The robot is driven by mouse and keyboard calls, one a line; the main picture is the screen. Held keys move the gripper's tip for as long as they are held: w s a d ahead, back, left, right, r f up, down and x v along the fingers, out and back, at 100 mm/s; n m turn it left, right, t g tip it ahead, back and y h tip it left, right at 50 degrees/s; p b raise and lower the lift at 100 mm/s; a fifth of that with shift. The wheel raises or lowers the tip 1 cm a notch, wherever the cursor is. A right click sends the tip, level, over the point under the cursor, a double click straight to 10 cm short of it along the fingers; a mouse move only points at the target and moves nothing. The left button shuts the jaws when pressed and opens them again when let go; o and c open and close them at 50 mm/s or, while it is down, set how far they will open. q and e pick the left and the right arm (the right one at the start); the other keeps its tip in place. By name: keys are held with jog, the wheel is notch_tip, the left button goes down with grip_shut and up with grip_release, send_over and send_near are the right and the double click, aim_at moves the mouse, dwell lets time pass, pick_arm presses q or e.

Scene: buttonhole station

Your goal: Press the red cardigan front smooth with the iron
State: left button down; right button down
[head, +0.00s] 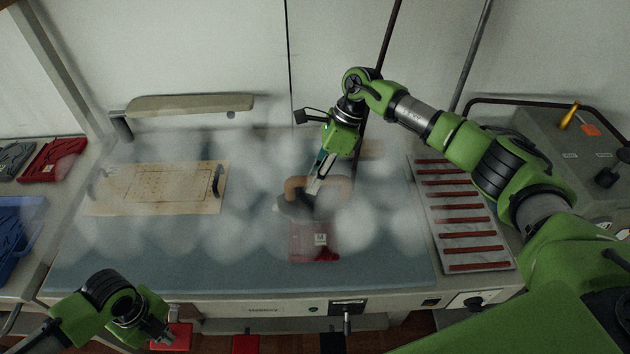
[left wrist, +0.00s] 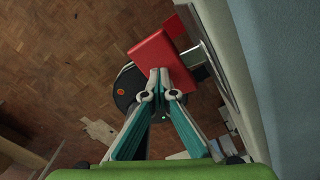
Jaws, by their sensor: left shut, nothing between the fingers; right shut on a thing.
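The red cardigan front (head: 315,252) lies on the blue-grey pressing board (head: 380,272), with a small pale patch on it. The dark iron (head: 297,208), with a brown handle, is at its far edge; steam blurs whether it touches the fabric. My right gripper (head: 314,184) is shut on the iron's handle. My left gripper (head: 163,338) is low at the front left, off the board. In the left wrist view its fingers (left wrist: 160,75) are shut and empty, in front of a red block (left wrist: 164,58).
White steam puffs cover the middle of the board. A perforated wooden panel with handles (head: 150,205) lies left. A rack with red bars (head: 455,247) is at right. A padded arm (head: 190,104) stands behind. A blue bin (head: 18,240) is far left.

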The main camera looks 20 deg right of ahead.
jog(key=shift+w+d+r, duration=0.15)
jog(key=shift+w, duration=0.55)
jog(key=shift+w+d, duration=0.1)
jog(key=shift+w, duration=0.25)
jog(key=shift+w+d, duration=0.2)
jog(key=shift+w, duration=0.55)
jog(key=shift+w+d, duration=0.1)
jog(key=shift+w, duration=0.2)
jog(key=shift+w+d, duration=0.1)
jog(key=shift+w, duration=0.25)
jog(key=shift+r, duration=0.1)
pick_arm(q)
jog(key=shift+w, duration=0.1)
pick_arm(e)
notch_tip(320, 180, up, 6)
dwell(1.0)
